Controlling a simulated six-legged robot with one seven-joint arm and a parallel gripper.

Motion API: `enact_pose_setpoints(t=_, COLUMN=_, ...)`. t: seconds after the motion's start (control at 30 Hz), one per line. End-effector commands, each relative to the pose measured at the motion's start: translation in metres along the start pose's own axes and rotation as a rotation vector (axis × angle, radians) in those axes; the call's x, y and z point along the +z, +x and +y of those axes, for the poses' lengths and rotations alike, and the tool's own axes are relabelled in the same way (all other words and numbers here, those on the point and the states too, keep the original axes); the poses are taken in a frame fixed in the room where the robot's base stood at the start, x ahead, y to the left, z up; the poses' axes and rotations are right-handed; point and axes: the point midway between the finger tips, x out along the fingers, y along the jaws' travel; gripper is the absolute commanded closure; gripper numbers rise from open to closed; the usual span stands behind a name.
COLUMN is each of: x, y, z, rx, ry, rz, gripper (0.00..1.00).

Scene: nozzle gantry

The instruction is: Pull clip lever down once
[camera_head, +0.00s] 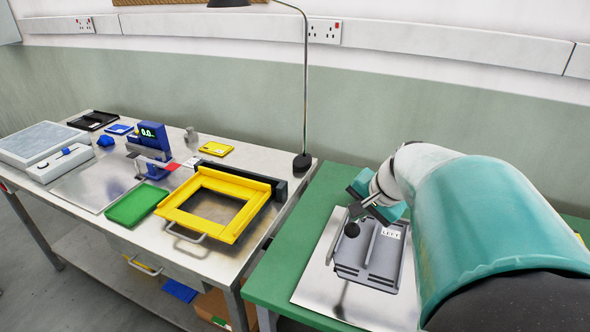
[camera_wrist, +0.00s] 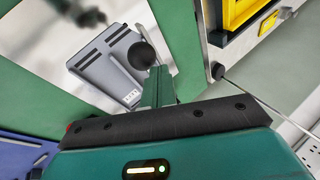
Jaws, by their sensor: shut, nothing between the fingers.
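A grey clip fixture (camera_head: 372,262) with a white label lies on a metal plate on the green bench, and it also shows in the wrist view (camera_wrist: 103,62). Its lever ends in a round black knob (camera_head: 352,229), seen at the fingertips in the wrist view (camera_wrist: 143,56). My gripper (camera_head: 357,208) is shut and empty, just above and beside the knob; in the wrist view its fingers (camera_wrist: 159,78) point toward it. I cannot tell whether they touch the knob. The lever's shaft is mostly hidden.
The metal plate (camera_head: 313,286) has bare room left of the fixture. A second table (camera_head: 212,262) to the left holds a yellow frame (camera_head: 172,212), a green tray (camera_head: 133,206) and a blue gauge (camera_head: 153,135). A lamp (camera_head: 302,160) stands at its back right corner.

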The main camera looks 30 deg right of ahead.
Motion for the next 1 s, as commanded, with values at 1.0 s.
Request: enact_pose_setpoints(t=1.0, x=0.0064, y=0.0083, z=0.006, rx=0.001, ry=0.0, rz=-0.003, gripper=1.0)
